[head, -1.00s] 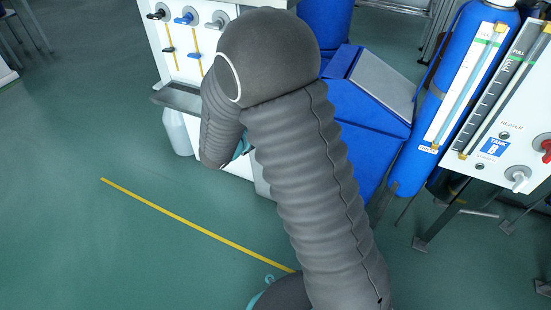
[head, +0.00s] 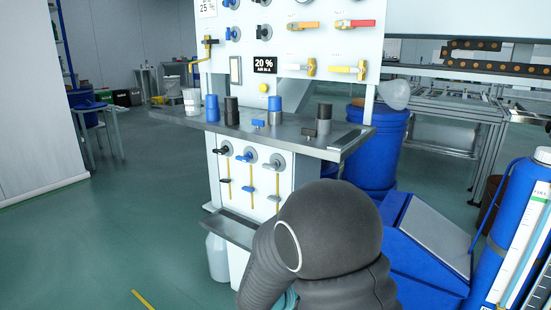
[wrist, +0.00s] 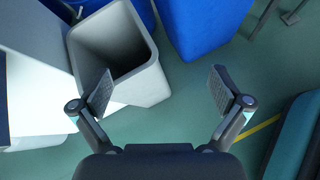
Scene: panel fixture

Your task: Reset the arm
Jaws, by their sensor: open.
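My gripper (wrist: 160,95) shows in the wrist view with its two fingers spread wide apart and nothing between them. It points down toward the green floor, with an open grey bin (wrist: 150,84) beyond the left finger. In the head view my grey-sleeved arm is bent in front of the panel fixture (head: 295,75); my gripper is hidden there.
The panel's shelf (head: 280,137) holds several blue and dark cylinders. A blue box with a grey lid (head: 425,255) and a blue barrel (head: 375,150) stand right of my arm. A blue cylinder (head: 515,235) stands at the far right. The floor (head: 120,210) is clear at left.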

